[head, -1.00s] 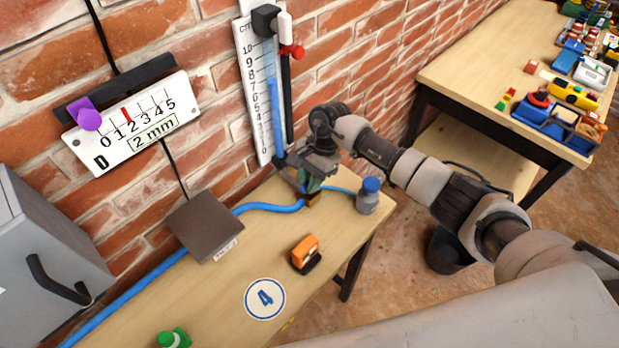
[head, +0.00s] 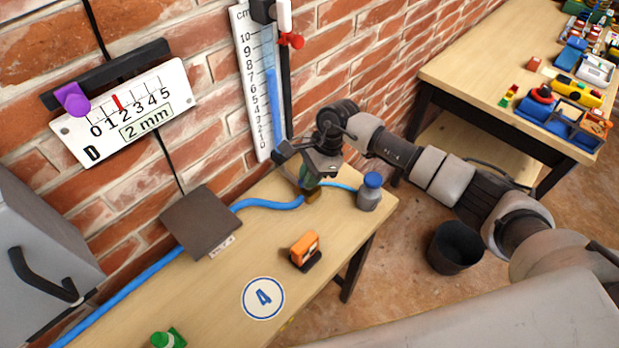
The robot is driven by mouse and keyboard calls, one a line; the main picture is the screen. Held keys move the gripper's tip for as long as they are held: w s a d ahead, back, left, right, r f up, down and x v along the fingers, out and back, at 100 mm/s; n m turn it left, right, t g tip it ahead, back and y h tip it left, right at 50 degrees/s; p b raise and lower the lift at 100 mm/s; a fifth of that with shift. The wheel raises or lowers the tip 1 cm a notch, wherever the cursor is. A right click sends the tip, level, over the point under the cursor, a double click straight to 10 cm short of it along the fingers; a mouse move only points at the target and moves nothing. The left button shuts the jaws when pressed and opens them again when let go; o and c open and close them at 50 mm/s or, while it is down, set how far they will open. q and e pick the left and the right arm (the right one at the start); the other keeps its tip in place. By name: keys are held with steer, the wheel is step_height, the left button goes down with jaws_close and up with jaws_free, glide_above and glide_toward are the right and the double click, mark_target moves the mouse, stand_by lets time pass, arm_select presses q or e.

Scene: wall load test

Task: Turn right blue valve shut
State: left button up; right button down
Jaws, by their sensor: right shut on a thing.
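The right blue valve (head: 311,194) sits on the wooden bench at the wall, in line with the blue hose. Only its brownish base and a small teal part show; its handle is mostly hidden. My right gripper (head: 306,172) reaches over it from the right and is shut on it. How far the handle is turned cannot be seen. My left gripper is not in view.
A grey bottle with a blue cap (head: 370,190) stands close right of the valve. A brown plate (head: 202,222), an orange block (head: 305,251) and a green object (head: 168,339) are on the bench. A ruler with a blue column (head: 259,85) rises behind.

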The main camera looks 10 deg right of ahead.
steer(key=m+t+b, duration=0.1)
steer(key=m, duration=0.2)
steer(key=shift+s+m+t, duration=0.1)
steer(key=shift+m+t, duration=0.2)
steer(key=m+t+b, duration=0.1)
steer(key=m, duration=0.2)
steer(key=shift+m+b, duration=0.3)
steer(key=shift+b, duration=0.1)
steer(key=m+t+h+b, duration=0.1)
steer(key=m, duration=0.2)
steer(key=shift+t, duration=0.3)
steer(key=shift+m+t+h+b, duration=0.35)
steer(key=shift+m+b, duration=0.55)
steer(key=shift+m, duration=0.7)
steer(key=shift+r, duration=0.1)
steer(key=c, duration=1.1)
jaws_free()
steer(key=shift+s, duration=0.1)
steer(key=b+v, duration=0.1)
steer(key=v, duration=0.9)
steer(key=shift+s+r+b, duration=0.1)
steer(key=shift+r+b, duration=0.25)
steer(key=shift+b, duration=0.05)
